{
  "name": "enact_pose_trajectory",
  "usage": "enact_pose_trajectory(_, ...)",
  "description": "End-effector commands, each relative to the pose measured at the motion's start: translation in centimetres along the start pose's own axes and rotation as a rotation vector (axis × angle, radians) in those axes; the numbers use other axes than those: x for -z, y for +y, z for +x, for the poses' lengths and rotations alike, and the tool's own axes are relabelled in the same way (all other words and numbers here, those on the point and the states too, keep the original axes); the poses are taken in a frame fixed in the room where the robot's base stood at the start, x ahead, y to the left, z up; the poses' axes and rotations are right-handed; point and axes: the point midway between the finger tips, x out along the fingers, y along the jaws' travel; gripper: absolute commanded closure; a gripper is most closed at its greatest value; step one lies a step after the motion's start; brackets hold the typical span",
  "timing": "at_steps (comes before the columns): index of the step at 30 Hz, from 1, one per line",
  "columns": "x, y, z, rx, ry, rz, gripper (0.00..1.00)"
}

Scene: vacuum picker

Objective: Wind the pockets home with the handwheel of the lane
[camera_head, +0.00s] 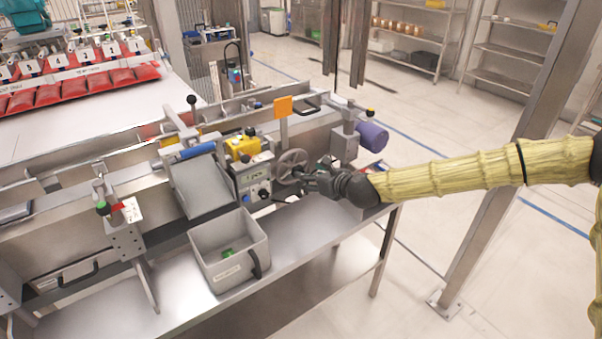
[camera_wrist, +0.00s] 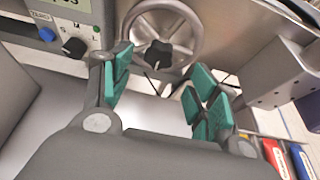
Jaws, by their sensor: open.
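The handwheel (camera_head: 291,164) is a grey spoked wheel on the front of the lane, to the right of the small control box (camera_head: 252,178). In the wrist view the handwheel (camera_wrist: 152,14) shows at the top with a dark lobed knob at its hub. My gripper (camera_head: 308,176) is at the wheel's right side in the head view. In the wrist view my gripper (camera_wrist: 158,92) is open, with green pads on both fingers. Nothing shows between the fingers but the grey surface beyond. The wheel lies beyond the fingertips; I cannot tell whether they touch it. The pockets cannot be made out.
A grey bin (camera_head: 228,262) with a small green item stands on the lower shelf (camera_head: 310,232). A sloped metal chute (camera_head: 200,187) lies left of the control box. A purple motor (camera_head: 372,137) sits right of the wheel. Red and blue items (camera_wrist: 290,160) lie right of my gripper.

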Motion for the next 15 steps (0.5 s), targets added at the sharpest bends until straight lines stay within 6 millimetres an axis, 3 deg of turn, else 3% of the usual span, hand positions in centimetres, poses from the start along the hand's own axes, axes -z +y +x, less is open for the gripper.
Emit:
enact_pose_trajectory(9,0.0,0.1,4.6,0.0,0.001,-0.002,0.4)
enact_pose_trajectory(15,0.0,0.1,6.2,-0.001,0.001,-0.002,0.4)
